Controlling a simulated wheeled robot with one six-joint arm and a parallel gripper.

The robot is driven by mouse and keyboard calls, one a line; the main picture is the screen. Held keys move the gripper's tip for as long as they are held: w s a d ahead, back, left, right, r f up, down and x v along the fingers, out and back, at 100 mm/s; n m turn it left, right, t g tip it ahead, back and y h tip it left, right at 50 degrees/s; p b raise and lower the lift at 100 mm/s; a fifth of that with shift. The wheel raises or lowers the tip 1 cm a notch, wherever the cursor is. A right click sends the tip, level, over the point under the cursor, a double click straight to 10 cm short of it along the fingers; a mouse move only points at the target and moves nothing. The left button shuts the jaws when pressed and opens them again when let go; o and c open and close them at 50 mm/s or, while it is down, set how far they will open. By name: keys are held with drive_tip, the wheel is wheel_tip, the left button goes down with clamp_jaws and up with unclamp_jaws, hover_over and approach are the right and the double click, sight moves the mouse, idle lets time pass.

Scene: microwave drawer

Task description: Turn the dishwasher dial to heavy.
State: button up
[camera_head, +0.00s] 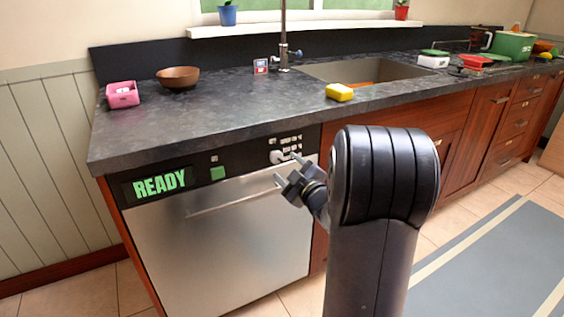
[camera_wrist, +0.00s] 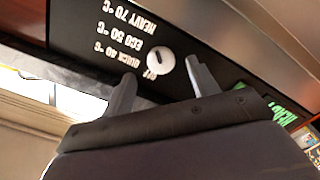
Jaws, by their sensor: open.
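The dishwasher (camera_head: 225,245) has a steel front and a black control strip under the counter. Its white round dial (camera_wrist: 160,66) has a short dark mark and sits beside the labels QUICK 40 °C, ECO 50 °C and HEAVY 70 °C, which appear upside down in the wrist view. I cannot tell which label the mark points to. The dial also shows in the head view (camera_head: 277,157), close to my fingertips. My gripper (camera_head: 286,166) is open in front of the strip. In the wrist view its two fingers stand on either side of the dial; contact is unclear.
A green READY display (camera_head: 160,184) and a green button (camera_head: 217,173) are on the strip. The door handle (camera_head: 235,200) runs below. The counter above holds a pink holder (camera_head: 122,95), a brown bowl (camera_head: 178,78) and a yellow sponge (camera_head: 340,92).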

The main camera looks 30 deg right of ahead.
sight(278, 159)
drive_tip(key=s, duration=0.6)
drive_tip(key=shift+w+d, duration=0.1)
drive_tip(key=w, duration=1)
drive_tip(key=shift+w+a+b, duration=0.25)
drive_tip(key=shift+w+b, duration=0.1)
drive_tip(key=shift+s, duration=0.15)
